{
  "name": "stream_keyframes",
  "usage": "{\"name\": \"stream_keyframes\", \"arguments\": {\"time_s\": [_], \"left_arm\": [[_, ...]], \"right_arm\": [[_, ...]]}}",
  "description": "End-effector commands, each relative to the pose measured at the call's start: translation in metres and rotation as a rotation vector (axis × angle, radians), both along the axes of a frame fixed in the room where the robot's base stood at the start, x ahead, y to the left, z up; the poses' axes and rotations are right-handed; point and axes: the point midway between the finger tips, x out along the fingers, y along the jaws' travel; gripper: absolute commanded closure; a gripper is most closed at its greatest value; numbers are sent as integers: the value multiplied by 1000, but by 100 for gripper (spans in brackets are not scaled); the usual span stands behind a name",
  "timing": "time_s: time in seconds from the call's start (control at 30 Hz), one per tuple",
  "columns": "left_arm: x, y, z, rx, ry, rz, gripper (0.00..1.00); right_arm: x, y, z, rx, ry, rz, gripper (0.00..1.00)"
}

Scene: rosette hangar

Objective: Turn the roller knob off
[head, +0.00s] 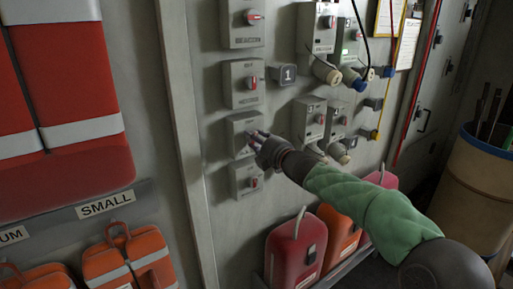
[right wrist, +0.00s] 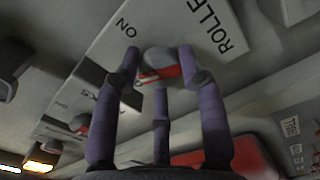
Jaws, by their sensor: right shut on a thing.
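The roller switch box (right wrist: 195,50) shows in the right wrist view, tilted, with "ROLLE" and "ON" readable on its pale face. Its round grey knob with a red bar (right wrist: 158,62) sits between my fingers. In the head view the same box (head: 236,122) is third down in the left column, and my right gripper (head: 257,140) covers its knob. My right gripper (right wrist: 160,72) has three purple-grey fingers and is shut on the knob. The knob's exact setting is hard to read. My left gripper is in neither view.
Switch boxes for beacon (head: 242,22) and others hang above; one more box (head: 246,180) is just below. Connectors and cables are to the right. Red cases (head: 296,250) stand below my right arm. Orange bags (head: 130,258) sit at lower left.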

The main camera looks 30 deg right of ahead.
Motion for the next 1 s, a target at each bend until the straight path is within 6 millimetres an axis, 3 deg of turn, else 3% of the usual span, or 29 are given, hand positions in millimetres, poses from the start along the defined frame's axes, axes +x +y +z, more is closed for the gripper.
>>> {"name": "stream_keyframes", "arguments": {"time_s": [0.2, 0.5, 1.0], "left_arm": [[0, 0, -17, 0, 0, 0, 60], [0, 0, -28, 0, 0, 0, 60], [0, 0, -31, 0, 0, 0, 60]], "right_arm": [[0, 3, -2, -174, -19, 7, 92], [0, 3, -2, -333, -29, 7, 92], [1, 4, -4, -392, -28, 9, 92]]}}
